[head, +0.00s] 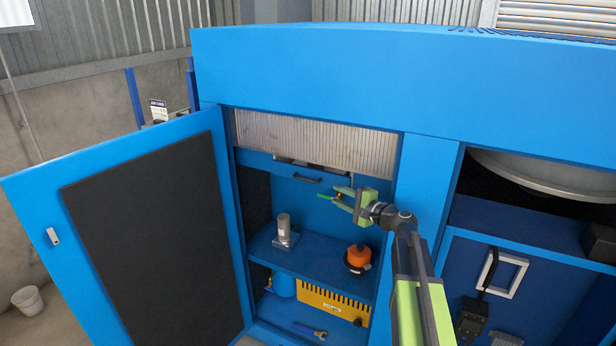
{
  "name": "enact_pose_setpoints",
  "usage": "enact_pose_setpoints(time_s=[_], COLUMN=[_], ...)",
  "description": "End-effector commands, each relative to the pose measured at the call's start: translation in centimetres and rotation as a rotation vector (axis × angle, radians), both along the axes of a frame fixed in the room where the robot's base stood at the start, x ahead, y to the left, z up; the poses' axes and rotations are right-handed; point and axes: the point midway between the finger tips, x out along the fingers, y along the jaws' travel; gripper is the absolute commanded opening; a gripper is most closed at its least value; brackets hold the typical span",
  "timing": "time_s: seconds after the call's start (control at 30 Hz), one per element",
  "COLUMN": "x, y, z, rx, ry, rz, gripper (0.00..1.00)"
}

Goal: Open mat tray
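The mat tray (270,163) appears as a blue front panel with a dark handle (308,179), under a pleated, greyish filter mat (300,142) inside the open compartment of the blue cabinet. The tray front looks flush with the compartment, but its exact position is hard to tell. My gripper (331,193), with green fingers, reaches in from the right and points left. Its fingers are apart and empty, a little right of and below the handle, not touching it.
The cabinet door (150,230) stands open at the left. A shelf (318,262) below holds a grey metal cylinder (284,230) and an orange-and-black part (359,258). A yellow slotted box (335,303) and a wrench (309,330) lie lower. A dividing post (425,190) stands at the right.

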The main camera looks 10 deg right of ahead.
Motion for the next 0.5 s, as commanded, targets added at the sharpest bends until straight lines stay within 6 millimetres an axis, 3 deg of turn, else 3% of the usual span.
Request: enact_pose_setpoints(time_s=[0.27,0.5], x=[1.6,6.6], y=[0.6,3.7], z=[0.0,-0.5], rx=[0.013,0.010], ry=[-0.004,-0.004], rz=[-0.005,-0.002], gripper=[0.33,0.33])
